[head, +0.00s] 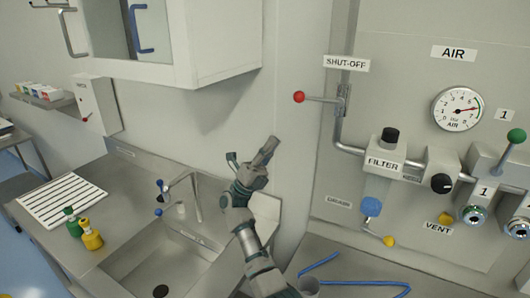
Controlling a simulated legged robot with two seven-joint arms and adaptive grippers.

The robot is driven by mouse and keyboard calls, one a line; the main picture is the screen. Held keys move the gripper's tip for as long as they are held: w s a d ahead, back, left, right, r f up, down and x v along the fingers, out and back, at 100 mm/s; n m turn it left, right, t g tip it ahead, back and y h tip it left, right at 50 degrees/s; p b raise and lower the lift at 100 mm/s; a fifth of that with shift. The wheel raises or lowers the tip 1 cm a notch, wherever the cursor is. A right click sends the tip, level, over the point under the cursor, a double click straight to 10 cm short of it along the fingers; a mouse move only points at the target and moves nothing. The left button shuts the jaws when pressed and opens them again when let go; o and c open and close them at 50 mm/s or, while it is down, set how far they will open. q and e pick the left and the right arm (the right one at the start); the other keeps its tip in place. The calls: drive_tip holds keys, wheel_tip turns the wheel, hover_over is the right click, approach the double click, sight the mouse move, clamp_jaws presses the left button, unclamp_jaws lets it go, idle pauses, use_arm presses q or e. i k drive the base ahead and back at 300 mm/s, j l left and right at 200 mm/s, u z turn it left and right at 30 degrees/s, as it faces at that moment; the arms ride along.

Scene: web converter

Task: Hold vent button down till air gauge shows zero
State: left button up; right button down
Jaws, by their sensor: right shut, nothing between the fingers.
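The yellow vent button (445,218) sits on the wall panel just above the VENT label (438,229). The round air gauge (458,109) is higher on the panel, under the AIR sign. Its needle seems to point to the right, toward the coloured arc; the exact reading is too small to tell. My right gripper (270,146) is shut and empty. It is raised in front of the wall corner, well left of the panel's vent button and touching nothing that I can see. My left gripper is out of view.
A green-knobbed lever (516,136) is at right. A sink (165,265) is at lower left.

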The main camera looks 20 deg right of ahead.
sight(445, 220)
drive_tip(key=k+j, duration=0.25)
drive_tip(key=k, duration=0.2)
drive_tip(key=k+j, duration=0.25)
drive_tip(key=k, duration=0.25)
